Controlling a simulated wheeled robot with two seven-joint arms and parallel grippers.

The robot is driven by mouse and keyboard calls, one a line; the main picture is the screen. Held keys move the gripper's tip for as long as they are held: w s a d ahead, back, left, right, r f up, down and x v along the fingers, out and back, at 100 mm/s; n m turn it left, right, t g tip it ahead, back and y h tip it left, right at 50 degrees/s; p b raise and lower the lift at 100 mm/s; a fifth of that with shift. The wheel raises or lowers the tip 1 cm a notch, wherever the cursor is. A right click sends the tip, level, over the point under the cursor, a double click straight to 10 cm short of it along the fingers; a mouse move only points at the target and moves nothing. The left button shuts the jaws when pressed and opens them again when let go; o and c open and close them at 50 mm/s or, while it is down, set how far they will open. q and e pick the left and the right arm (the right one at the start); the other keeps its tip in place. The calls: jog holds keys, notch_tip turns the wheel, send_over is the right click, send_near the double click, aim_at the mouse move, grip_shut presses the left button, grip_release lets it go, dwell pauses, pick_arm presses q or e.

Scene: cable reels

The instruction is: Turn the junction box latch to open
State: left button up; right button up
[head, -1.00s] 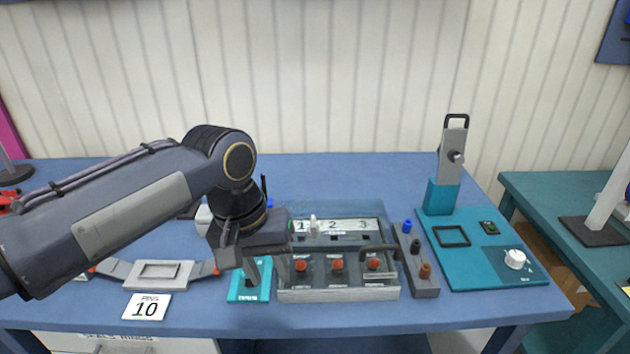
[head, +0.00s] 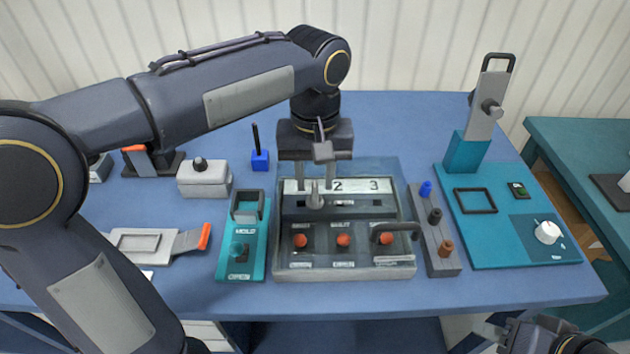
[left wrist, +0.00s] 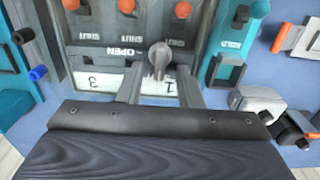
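The grey junction box (head: 345,272) stands on the blue table with a transparent lid, several orange knobs marked SHUT and a black handle (head: 396,229) at its right. A grey knob (head: 316,201) sits by the strip numbered 1, 2, 3, near the 1. In the left wrist view this knob (left wrist: 158,57) has the word OPEN beside it. My left gripper (head: 315,186) points down over the knob. Its fingers (left wrist: 160,88) stand apart on either side of the knob, with visible gaps. Part of my right gripper (head: 560,338) shows at the bottom right edge; its fingers are unclear.
A teal block with a handle (head: 241,254) stands left of the box, and a grey strip with coloured pegs (head: 434,230) stands right. A teal board with a dial (head: 515,240) lies further right. A light grey block (head: 204,181) is behind left.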

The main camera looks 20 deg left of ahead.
pick_arm(q)
jog(key=shift+f, duration=0.9)
grip_shut()
